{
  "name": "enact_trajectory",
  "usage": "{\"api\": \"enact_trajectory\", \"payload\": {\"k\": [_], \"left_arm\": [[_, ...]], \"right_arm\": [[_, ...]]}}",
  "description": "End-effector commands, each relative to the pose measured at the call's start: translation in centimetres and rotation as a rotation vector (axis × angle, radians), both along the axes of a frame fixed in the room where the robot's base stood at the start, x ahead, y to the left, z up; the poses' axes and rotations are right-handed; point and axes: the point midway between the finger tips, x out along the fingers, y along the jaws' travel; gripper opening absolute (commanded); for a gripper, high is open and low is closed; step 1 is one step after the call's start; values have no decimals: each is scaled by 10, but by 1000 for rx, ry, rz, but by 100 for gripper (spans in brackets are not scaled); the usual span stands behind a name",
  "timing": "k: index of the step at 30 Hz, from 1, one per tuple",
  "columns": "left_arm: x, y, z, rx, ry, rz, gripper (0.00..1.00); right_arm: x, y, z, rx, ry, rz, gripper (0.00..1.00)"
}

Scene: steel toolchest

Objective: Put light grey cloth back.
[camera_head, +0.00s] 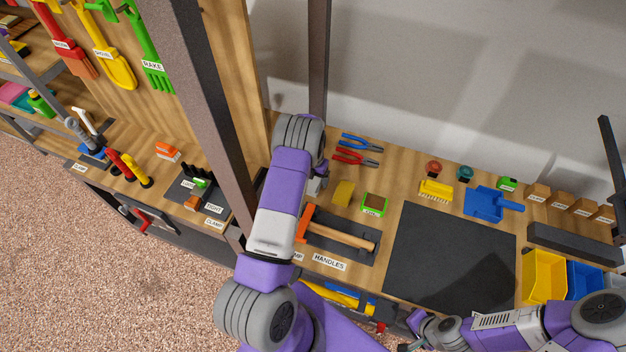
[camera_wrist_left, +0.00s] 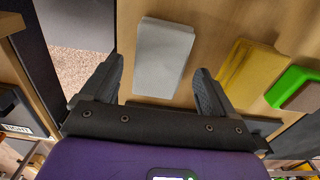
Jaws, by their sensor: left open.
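The light grey cloth (camera_wrist_left: 163,57) is a flat, folded-looking block lying on the wooden bench in the left wrist view. My left gripper (camera_wrist_left: 158,70) is open and empty, with its fingers apart on either side of the cloth's near part in the picture; I cannot tell how far above it they are. In the head view a small bit of light grey (camera_head: 314,187) shows beside my left arm, which hides the left gripper there. My right arm lies along the lower right edge of the head view, and its gripper's jaws are not clear.
A yellow block (camera_head: 343,193) and a green-rimmed box (camera_head: 374,204) stand right of the cloth. A hammer (camera_head: 340,233) lies on a dark mat nearer the front. A dark upright post (camera_head: 205,110) stands left of my left arm. The large black mat (camera_head: 452,255) is bare.

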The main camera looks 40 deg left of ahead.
Motion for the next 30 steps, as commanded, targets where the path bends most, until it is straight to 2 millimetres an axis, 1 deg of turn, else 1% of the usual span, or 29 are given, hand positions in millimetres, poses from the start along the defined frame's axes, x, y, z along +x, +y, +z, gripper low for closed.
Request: {"api": "enact_trajectory", "payload": {"k": [1,6,9,13,15,19,30], "left_arm": [[1,0,12,1,-3,0,88],[1,-1,51,0,-2,-1,88],[1,-1,72,-2,-2,-1,88],[0,-1,92,-3,-1,1,88],[0,0,99,-2,0,1,88],[0,-1,106,-3,1,1,88],[0,-1,107,-3,2,1,88]], "right_arm": [[0,0,2,0,0,0,0],[0,0,5,0,0,0,0],[0,0,7,0,0,0,0],[0,0,9,0,0,0,0],[0,0,10,0,0,0,0],[0,0,10,0,1,0,0],[0,0,10,0,1,0,0]]}}
